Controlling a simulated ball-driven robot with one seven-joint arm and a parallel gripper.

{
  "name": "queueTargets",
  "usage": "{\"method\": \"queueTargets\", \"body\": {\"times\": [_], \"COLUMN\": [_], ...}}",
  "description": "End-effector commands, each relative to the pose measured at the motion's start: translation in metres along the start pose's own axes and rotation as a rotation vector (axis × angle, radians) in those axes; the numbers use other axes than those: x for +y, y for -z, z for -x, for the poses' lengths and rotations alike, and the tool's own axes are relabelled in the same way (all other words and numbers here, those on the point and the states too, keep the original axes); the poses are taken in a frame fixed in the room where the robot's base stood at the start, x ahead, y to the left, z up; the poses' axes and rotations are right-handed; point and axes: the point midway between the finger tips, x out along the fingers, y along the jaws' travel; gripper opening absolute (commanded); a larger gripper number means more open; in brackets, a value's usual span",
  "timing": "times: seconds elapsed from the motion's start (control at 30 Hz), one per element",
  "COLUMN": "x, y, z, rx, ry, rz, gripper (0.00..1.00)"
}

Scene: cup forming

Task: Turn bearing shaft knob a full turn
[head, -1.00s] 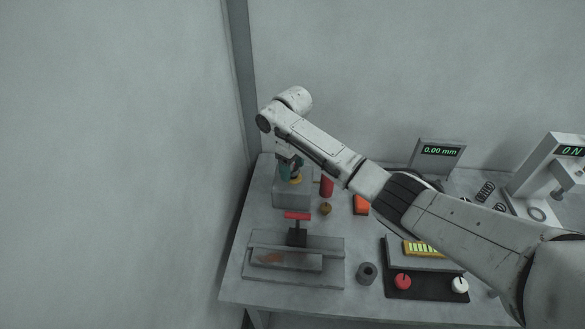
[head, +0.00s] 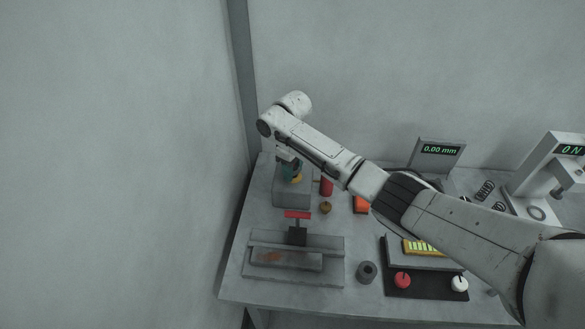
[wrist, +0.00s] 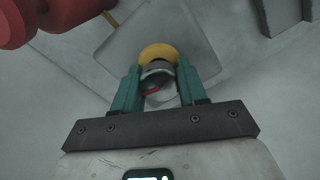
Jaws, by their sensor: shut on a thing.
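The bearing shaft knob (wrist: 158,85) is a round grey knob with a dark face and a red mark, seen in the wrist view between my green fingers. A yellow ring (wrist: 157,51) sits just beyond it. My gripper (wrist: 158,88) is shut on the knob, one finger on each side. In the head view my gripper (head: 290,170) points down at the grey block (head: 290,195) at the back left of the table. There the arm and fingers hide most of the knob, and the yellow ring (head: 297,179) shows a little.
A red cylinder (head: 326,186) stands close to the right of the block; part of a red object (wrist: 70,15) shows at the wrist view's top left. A small brown knob (head: 325,208) and a red-handled fixture (head: 297,216) are in front. A wall stands at left.

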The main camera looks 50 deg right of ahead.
Motion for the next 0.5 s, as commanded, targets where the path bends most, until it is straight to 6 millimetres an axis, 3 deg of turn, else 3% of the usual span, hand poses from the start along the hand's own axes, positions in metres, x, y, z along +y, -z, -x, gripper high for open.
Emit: {"method": "queueTargets", "body": {"times": [0.5], "x": [-0.0007], "y": [0.0017], "z": [0.0013], "rx": [0.004], "ry": [-0.001], "rz": [0.152], "gripper": [0.11]}}
